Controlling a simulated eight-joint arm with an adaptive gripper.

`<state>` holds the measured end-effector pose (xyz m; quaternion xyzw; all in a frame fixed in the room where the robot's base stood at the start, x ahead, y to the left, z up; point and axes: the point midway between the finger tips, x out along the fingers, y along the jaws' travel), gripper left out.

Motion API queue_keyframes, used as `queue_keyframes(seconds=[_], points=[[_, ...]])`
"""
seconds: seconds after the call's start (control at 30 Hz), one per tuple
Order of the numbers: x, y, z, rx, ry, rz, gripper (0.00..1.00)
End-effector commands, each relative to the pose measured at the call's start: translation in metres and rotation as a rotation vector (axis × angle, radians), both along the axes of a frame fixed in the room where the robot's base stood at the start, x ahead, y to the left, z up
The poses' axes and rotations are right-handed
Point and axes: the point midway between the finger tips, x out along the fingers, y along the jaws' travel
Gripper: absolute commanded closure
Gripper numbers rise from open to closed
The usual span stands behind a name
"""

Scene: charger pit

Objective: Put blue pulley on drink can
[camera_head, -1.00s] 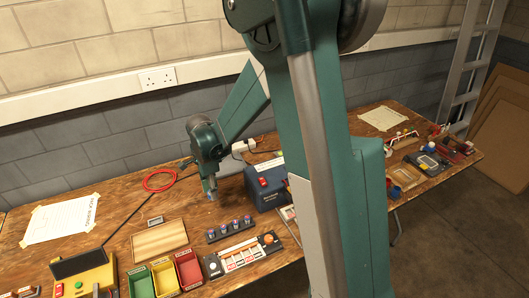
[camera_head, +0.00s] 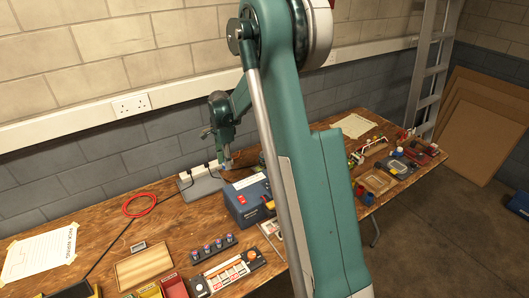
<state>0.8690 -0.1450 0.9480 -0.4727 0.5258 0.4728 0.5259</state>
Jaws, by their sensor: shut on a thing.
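My gripper (camera_head: 227,165) hangs from my arm over the back of the workbench, beside a white socket strip and behind a dark blue box. It is small in the view. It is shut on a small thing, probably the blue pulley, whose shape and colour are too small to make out. I cannot pick out the drink can for sure in this view. My large green arm link covers the middle of the bench and may hide it.
The wooden workbench (camera_head: 105,232) carries a dark blue box (camera_head: 243,204), a red ring (camera_head: 139,205), a wooden tray (camera_head: 143,265) and a row of small knobs (camera_head: 213,250). A white socket strip (camera_head: 197,174) lies at the back near the wall. Several items crowd the right end.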

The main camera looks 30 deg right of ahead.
Motion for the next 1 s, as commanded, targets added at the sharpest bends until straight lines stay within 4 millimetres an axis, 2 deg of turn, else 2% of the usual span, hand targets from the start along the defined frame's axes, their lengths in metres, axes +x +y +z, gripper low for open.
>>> queue_keyframes(seconds=[0.03, 0.4, 0.6, 0.8, 1.0], points=[[0.006, -0.018, 0.007, 0.000, 0.000, -0.010, 0.87], [0.035, -0.144, 0.037, 0.000, 0.000, -0.061, 0.87], [0.041, -0.199, 0.048, 0.000, 0.000, -0.080, 0.87], [0.042, -0.227, 0.053, 0.000, 0.000, -0.089, 0.87], [0.042, -0.234, 0.054, 0.000, 0.000, -0.092, 0.87]])
